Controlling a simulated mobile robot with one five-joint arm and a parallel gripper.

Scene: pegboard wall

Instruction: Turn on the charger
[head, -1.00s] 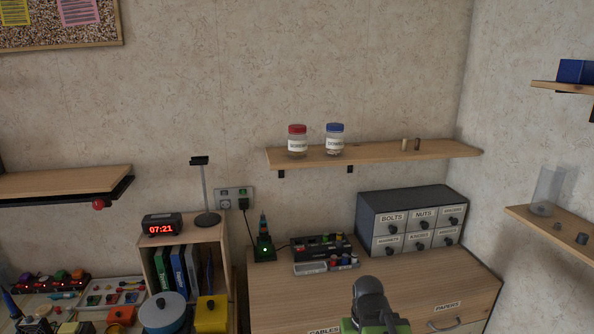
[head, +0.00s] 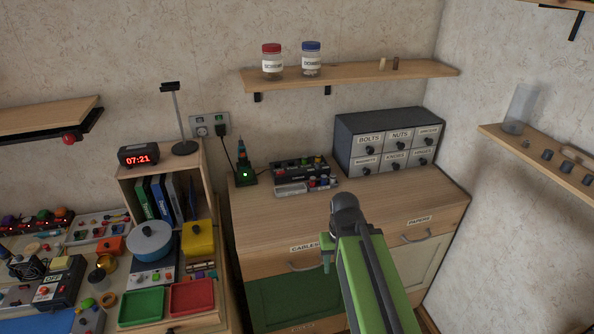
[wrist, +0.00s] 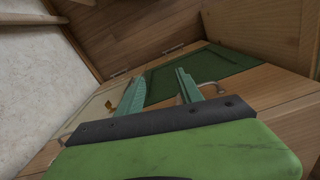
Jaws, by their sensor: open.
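No label names the charger. A black unit with coloured parts (head: 304,172), possibly the charger, sits on the cabinet top near the wall. Beside it on the left stands a small dark box with a glowing green light (head: 245,174) and a cone-like top. A black plug (head: 221,130) sits in the wall outlet, its cable hanging down. My gripper (wrist: 160,78) is open and empty in the wrist view, its two teal fingers apart, facing the cabinet front. In the head view my arm reaches up before the cabinet, with the gripper mostly hidden; it touches neither device.
A grey drawer box (head: 388,145) stands to the right on the cabinet top (head: 390,192). A cubby with books and a clock (head: 139,155) stands left. A shelf with two jars (head: 350,76) hangs above. The front cabinet top is clear.

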